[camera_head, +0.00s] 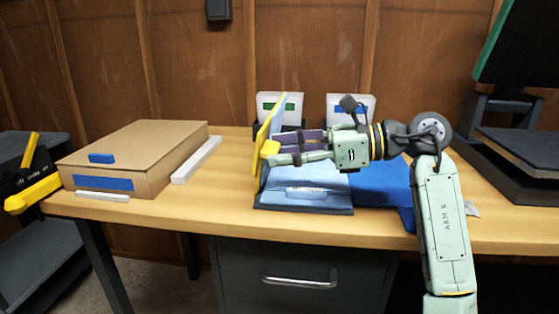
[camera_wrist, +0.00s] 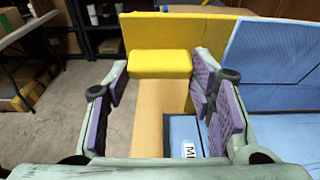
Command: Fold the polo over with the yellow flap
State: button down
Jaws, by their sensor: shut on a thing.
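The yellow flap (camera_head: 262,138) stands raised, close to upright, at the left side of the folding board. My gripper (camera_head: 272,152) comes from the right and is shut on the flap's yellow grip block (camera_wrist: 160,63), which sits between its fingertips in the wrist view. The light blue polo (camera_head: 305,198) lies on the board. Part of its cloth stands up along the right side of the flap, and this raised cloth (camera_wrist: 275,60) fills the right of the wrist view. A white label with an M (camera_wrist: 189,150) shows on the lower cloth. My gripper hides the polo's middle.
A blue panel (camera_head: 385,185) lies flat at the right. Two white holders (camera_head: 280,105) (camera_head: 350,107) stand behind. A cardboard box (camera_head: 135,155) and a white bar (camera_head: 197,160) are at the left. A dark machine (camera_head: 515,150) stands at the right. Table between bar and board is clear.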

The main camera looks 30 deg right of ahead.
jog(key=shift+s+d+f+b, duration=0.2)
jog(key=shift+s+d+f, duration=0.15)
jog(key=shift+f, duration=0.2)
jog(key=shift+s+d+f+b, duration=0.2)
jog(key=shift+s+d+f, duration=0.05)
jog(key=shift+d+f, duration=0.25)
jog(key=c, duration=1)
grip_release()
jog(key=shift+w+a+f, duration=0.1)
jog(key=shift+o, duration=1.4)
jog(key=shift+r, duration=0.2)
